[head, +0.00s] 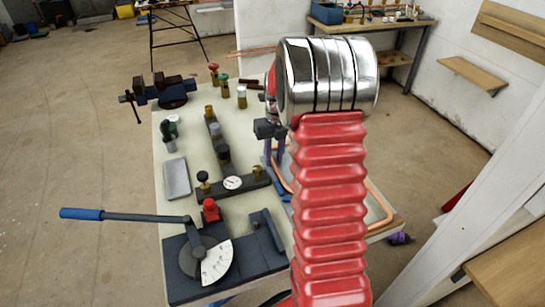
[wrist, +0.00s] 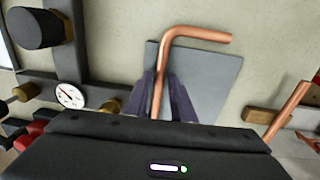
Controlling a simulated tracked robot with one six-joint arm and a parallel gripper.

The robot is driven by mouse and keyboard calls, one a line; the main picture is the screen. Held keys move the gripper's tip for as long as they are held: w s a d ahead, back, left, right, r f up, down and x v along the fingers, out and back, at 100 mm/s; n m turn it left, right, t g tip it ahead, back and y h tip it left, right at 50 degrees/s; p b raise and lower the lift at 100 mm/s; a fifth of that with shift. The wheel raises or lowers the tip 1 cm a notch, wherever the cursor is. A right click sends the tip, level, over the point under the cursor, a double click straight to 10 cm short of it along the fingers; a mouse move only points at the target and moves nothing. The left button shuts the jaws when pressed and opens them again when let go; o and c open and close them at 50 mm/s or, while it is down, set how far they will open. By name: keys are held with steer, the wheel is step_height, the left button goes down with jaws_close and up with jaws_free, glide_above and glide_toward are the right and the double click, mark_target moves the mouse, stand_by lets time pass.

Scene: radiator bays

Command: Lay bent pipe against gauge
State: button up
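A bent copper pipe (wrist: 195,33) shows in the wrist view, with a straight leg and a shorter leg turning right at a rounded corner. My gripper (wrist: 161,84) has its two purple fingers closed on the straight leg from both sides. The pipe is over a flat grey plate (wrist: 222,78); I cannot tell whether they touch. In the head view my gripper (head: 274,151) is over the right part of the bench, partly hidden by my red arm. A round dial gauge (wrist: 69,96) sits on the dark manifold; it also shows in the head view (head: 232,183). No separate angle gauge is clear.
The bench (head: 182,142) carries a pipe bender (head: 200,255) with a blue handle, a vise (head: 165,90), several valves and a grey tray (head: 177,178). Another copper pipe (wrist: 288,110) and a wooden block (wrist: 262,117) are at right. A white post (head: 465,195) stands right of the bench.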

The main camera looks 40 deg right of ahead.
steer(key=shift+o, duration=1.1)
step_height(320, 180, up, 14)
steer(key=shift+d+f, duration=0.15)
steer(key=shift+d, duration=0.25)
